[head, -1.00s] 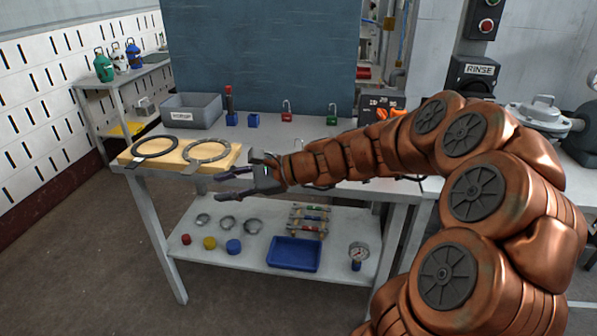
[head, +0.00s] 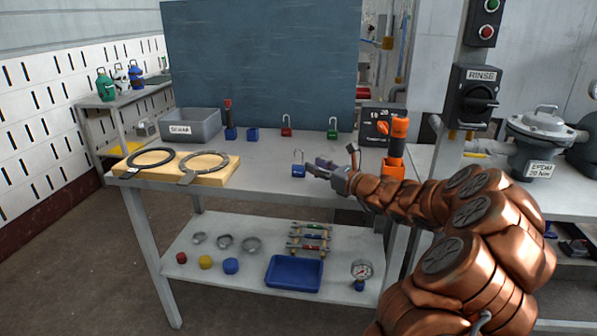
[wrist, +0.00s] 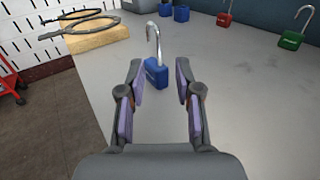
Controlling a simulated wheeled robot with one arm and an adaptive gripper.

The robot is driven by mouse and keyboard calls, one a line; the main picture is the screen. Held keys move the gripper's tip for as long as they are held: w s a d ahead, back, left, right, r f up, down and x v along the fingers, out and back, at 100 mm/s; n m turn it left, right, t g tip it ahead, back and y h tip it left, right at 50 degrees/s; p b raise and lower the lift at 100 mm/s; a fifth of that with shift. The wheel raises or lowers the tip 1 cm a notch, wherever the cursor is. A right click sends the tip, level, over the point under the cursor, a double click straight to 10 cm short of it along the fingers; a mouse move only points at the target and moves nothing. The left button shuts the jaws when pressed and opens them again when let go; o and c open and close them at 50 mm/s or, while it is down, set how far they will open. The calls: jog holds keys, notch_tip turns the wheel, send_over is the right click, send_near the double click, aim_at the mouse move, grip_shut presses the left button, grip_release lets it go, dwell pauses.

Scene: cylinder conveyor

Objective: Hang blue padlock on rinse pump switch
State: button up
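The blue padlock (head: 298,170) stands on the table near its front edge, its silver shackle up. In the wrist view the blue padlock (wrist: 156,73) sits just beyond the fingertips, slightly left of centre between them. My gripper (head: 328,168) is open and empty, just right of the padlock; its fingers also show spread in the wrist view (wrist: 160,78). The rinse pump switch (head: 475,92) is a black box with a rotary handle, under a RINSE label, on a post at the right.
A red padlock (head: 286,131) and a green padlock (head: 332,133) stand farther back. An orange tool (head: 397,140) stands upright behind my arm. Ring gaskets lie on a wooden board (head: 215,178) at left. A grey bin (head: 205,124) is behind it. The table around the blue padlock is clear.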

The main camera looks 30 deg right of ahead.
aim_at(305, 178)
jog(key=shift+x, duration=2.3)
jog(key=shift+c, duration=0.3)
jog(key=shift+s, duration=0.1)
grip_shut()
